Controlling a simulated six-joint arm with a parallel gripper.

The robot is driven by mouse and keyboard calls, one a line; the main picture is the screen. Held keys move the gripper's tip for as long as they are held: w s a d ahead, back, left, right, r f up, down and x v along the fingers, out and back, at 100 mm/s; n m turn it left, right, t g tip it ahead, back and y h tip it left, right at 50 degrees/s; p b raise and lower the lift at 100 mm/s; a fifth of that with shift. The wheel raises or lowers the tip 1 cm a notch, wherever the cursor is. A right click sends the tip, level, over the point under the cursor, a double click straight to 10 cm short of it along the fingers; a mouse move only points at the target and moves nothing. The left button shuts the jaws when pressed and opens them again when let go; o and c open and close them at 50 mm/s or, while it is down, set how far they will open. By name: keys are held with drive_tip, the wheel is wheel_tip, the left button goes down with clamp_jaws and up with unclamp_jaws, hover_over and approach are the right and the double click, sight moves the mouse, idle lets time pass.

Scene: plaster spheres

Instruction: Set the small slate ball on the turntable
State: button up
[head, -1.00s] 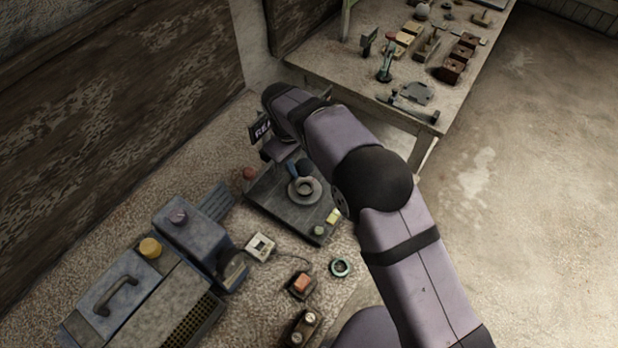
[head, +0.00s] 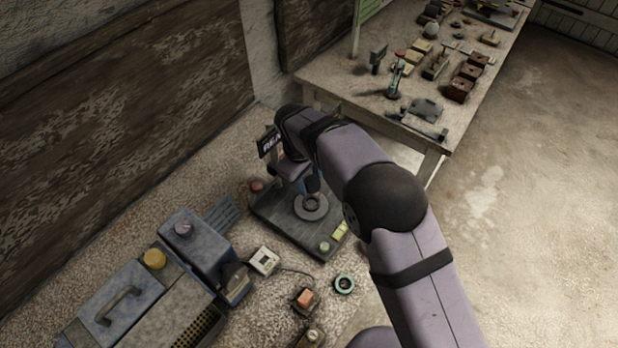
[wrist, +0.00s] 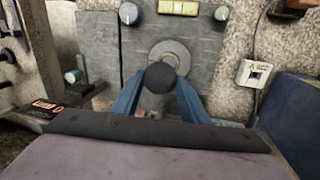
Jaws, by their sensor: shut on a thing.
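My gripper (wrist: 160,82) is shut on the small slate ball (wrist: 161,76), a dark round ball held between two blue fingers in the wrist view. Beyond the ball in that view is the turntable (wrist: 180,50), a round grey disc with a lighter centre on a dark slab. The ball overlaps the disc's near edge in the picture; I cannot tell the gap between them. In the head view the turntable (head: 322,212) shows partly behind my gripper (head: 309,190), and the ball is not clearly visible there.
The dark slab (head: 284,226) carries a yellow block (head: 339,231) and a green knob (head: 324,246). A blue-grey machine (head: 190,245) stands left. A cluttered table (head: 340,85) is behind.

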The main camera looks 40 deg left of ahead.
drive_tip(key=shift+f+b, duration=1.4)
drive_tip(key=shift+f, duration=1.1)
drive_tip(key=shift+f+b, duration=0.65)
drive_tip(key=shift+f, duration=0.4)
drive_tip(key=o, duration=1.3)
drive_tip(key=shift+r+p, duration=1.3)
drive_tip(key=shift+r, duration=0.65)
